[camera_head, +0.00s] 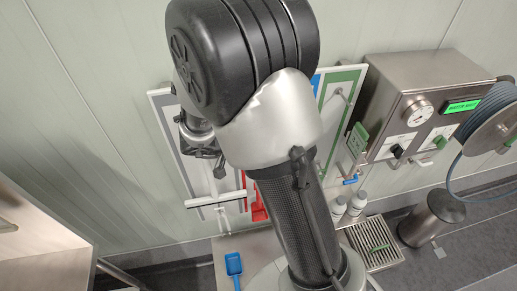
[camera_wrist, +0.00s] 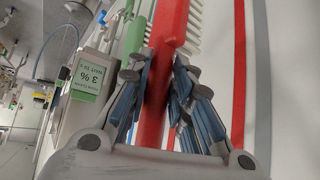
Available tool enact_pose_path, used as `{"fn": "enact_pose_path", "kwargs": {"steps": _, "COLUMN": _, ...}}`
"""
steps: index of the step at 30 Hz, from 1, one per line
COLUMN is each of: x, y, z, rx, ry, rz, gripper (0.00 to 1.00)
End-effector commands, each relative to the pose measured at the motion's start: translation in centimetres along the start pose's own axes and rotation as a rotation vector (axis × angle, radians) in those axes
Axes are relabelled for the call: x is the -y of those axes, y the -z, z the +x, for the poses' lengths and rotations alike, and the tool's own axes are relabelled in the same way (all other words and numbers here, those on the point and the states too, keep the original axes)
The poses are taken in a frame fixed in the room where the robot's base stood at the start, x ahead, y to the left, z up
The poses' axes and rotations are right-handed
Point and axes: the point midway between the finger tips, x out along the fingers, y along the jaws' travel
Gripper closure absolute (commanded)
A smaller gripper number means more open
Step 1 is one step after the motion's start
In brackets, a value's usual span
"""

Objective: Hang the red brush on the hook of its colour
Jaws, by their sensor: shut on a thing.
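The red brush (camera_wrist: 173,28) fills the top middle of the wrist view, with white bristles on its right side. My gripper (camera_wrist: 160,75) is shut on its red handle, with a blue-grey finger on each side. A red tool (camera_head: 259,207) shows low on the board beside my arm. I cannot make out the red hook.
A green brush (camera_wrist: 135,35) and green label (camera_wrist: 90,86) are left of the held brush. A steel control box (camera_head: 425,95), hose reel (camera_head: 492,128) and bottles (camera_head: 358,201) stand right of my arm. A blue scoop (camera_head: 234,263) lies below the board.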

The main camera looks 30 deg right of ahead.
Motion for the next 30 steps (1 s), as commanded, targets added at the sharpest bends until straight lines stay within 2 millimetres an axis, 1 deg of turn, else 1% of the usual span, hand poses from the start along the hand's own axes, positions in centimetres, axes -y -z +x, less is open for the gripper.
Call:
{"fn": "enact_pose_path", "kwargs": {"steps": 19, "x": 2.3, "y": 1.1, "z": 0.8, "rx": -0.001, "ry": 0.001, "rz": 0.0, "gripper": 1.0}}
{"fn": "enact_pose_path", "kwargs": {"steps": 30, "x": 3.0, "y": 1.4, "z": 1.2, "rx": -0.001, "ry": 0.001, "rz": 0.001, "gripper": 1.0}}
